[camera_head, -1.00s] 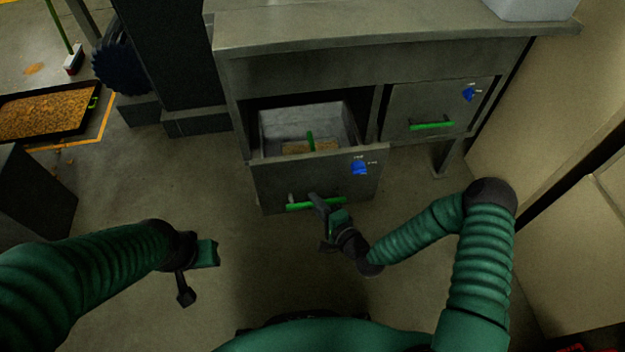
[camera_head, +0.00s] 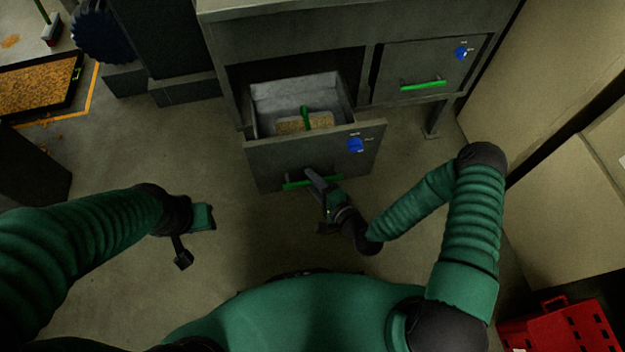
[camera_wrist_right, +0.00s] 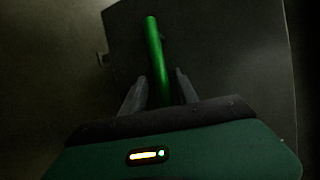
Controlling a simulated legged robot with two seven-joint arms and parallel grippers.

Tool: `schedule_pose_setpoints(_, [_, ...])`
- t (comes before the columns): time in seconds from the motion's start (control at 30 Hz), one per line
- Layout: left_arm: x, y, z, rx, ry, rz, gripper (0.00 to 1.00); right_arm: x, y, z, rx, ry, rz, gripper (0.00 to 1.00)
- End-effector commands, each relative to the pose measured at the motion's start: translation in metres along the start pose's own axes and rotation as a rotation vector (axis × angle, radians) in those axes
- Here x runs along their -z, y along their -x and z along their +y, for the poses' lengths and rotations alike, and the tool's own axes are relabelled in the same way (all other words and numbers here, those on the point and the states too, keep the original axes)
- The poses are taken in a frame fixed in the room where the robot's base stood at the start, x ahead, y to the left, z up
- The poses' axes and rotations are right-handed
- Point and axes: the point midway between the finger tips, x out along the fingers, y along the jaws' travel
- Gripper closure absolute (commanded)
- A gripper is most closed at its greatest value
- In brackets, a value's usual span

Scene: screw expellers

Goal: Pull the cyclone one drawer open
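The left-hand drawer (camera_head: 300,155) of the metal bench is pulled part way out. A tray of brown grains with a green grip (camera_head: 305,122) sits inside. My right gripper (camera_head: 310,177) is at the handle. In the right wrist view, the handle (camera_wrist_right: 156,50) runs between the two fingers (camera_wrist_right: 160,85), with a visible gap on each side. My left gripper (camera_head: 193,240) is empty, away to the left of the drawer; its finger opening is unclear.
A second drawer (camera_head: 428,72) with a green handle is shut at the right. A beige wall panel (camera_head: 560,80) stands at the right, and a red case (camera_head: 562,328) is at the lower right. The floor before the drawer is clear.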

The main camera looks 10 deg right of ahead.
Motion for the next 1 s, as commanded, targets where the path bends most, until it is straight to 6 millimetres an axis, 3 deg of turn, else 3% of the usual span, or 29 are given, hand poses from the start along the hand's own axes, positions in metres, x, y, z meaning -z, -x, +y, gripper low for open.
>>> schedule_pose_setpoints(0.37, [0.001, 0.004, 0.000, 0.000, 0.000, 0.000, 0.64, 0.000, 0.006, -0.003, 0.005, 0.001, 0.001, 0.62])
schedule_pose_setpoints(0.47, [0.003, 0.011, 0.000, 0.000, 0.000, 0.000, 0.64, 0.000, 0.023, -0.005, 0.002, 0.000, 0.001, 0.62])
schedule_pose_setpoints(0.8, [0.009, 0.040, 0.000, 0.000, 0.000, 0.000, 0.64, 0.000, 0.121, -0.004, 0.000, -0.003, 0.003, 0.62])
schedule_pose_setpoints(1.0, [0.011, 0.048, 0.000, 0.000, 0.000, 0.000, 0.64, 0.001, 0.159, -0.002, 0.002, -0.001, 0.002, 0.62])
